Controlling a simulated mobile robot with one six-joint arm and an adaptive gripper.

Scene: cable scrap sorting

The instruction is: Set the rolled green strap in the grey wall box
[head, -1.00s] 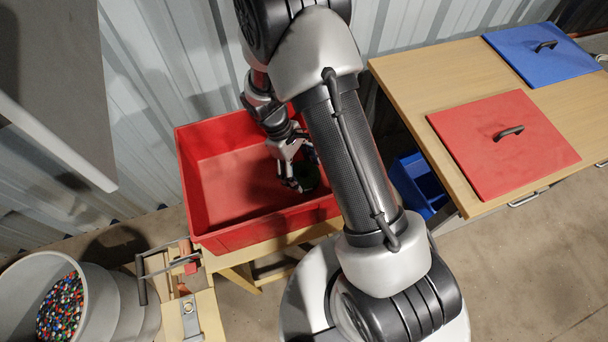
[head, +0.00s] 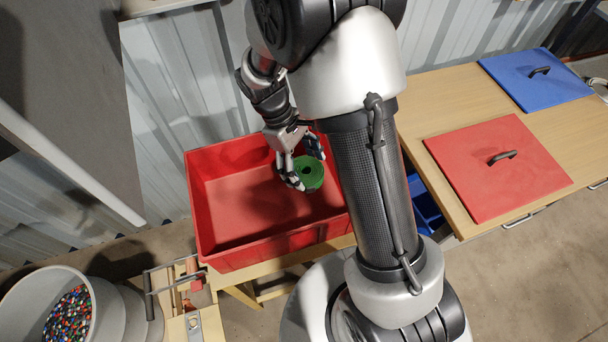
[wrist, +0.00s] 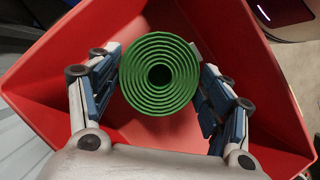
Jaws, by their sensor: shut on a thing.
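The rolled green strap (head: 308,173) is a round coil with a hole in its middle. My gripper (head: 306,169) is shut on it, with a finger on either side, and holds it above the red bin (head: 222,258). In the wrist view the coil (wrist: 160,76) shows its end face, spiral layers and dark centre between the blue-padded fingers. A large grey body with a pale lower edge (head: 70,95) fills the upper left of the head view. It may be the grey wall box; its inside is hidden.
A wooden table (head: 448,95) at right carries a red lid (head: 480,178) and a blue lid (head: 520,88). A grey tub (head: 30,300) of coloured pellets stands at lower left. A corrugated metal wall (head: 180,70) is behind the bin.

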